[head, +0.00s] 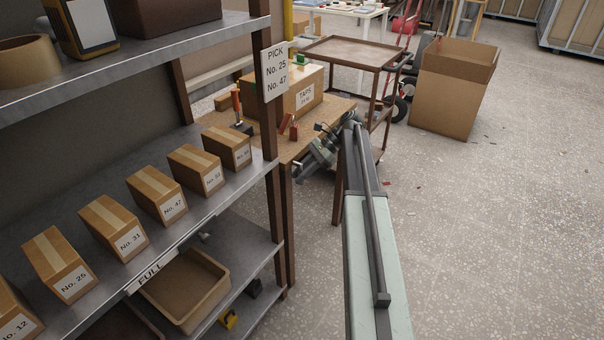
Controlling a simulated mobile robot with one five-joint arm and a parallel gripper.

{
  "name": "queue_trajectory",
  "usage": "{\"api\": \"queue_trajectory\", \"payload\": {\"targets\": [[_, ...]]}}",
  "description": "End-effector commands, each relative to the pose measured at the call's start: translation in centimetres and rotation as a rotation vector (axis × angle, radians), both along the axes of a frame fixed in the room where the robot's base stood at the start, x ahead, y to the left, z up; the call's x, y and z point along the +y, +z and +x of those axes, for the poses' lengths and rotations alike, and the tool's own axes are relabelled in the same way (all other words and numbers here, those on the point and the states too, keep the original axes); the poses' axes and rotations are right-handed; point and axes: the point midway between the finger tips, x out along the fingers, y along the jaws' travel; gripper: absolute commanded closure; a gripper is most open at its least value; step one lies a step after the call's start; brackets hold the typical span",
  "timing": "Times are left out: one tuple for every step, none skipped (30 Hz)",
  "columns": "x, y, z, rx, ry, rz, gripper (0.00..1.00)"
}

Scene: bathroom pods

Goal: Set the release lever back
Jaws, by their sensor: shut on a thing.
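An upright lever with an orange-red handle (236,103) stands on a small dark base on the wooden table (336,112). I take it for the release lever, though it is small here. My gripper (301,168) is at the table's front right edge, to the right of that lever and nearer me. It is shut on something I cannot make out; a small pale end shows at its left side. A tilted red-brown piece (285,124) is just left of my gripper; I cannot tell whether they touch.
A carton marked TAPS (284,94) stands on the table. A shelf (232,176) with several numbered boxes fills the left. A brown trolley (348,52) stands behind the table. An open cardboard box (447,97) stands at the back right. The floor at right is mostly clear.

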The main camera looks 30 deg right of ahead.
Motion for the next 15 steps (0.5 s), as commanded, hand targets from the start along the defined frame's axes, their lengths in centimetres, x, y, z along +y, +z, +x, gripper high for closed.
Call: {"api": "queue_trajectory", "payload": {"targets": [[0.23,-0.02,0.02,0.0,0.002,0.001,1.0],[0.23,-0.02,0.03,0.0,0.002,0.001,1.0],[0.25,-0.01,0.03,0.0,0.002,0.001,1.0],[0.25,-0.01,0.04,0.0,0.002,0.001,1.0],[0.27,-0.01,0.04,0.0,0.002,0.001,1.0],[0.28,0.0,0.05,0.0,0.003,0.001,1.0],[0.29,0.0,0.05,0.0,0.003,0.002,1.0],[0.3,0.0,0.07,0.0,0.003,0.002,1.0],[0.31,0.01,0.07,0.0,0.003,0.002,1.0],[0.31,0.02,0.08,0.0,0.003,0.002,1.0],[0.32,0.01,0.08,0.0,0.003,0.002,0.74],[0.31,0.02,0.08,-0.001,0.003,0.002,0.71],[0.31,0.02,0.08,-0.001,0.003,0.002,0.71],[0.31,0.03,0.09,-0.001,0.003,0.002,0.71],[0.29,0.03,0.09,-0.001,0.003,0.002,0.71]]}}
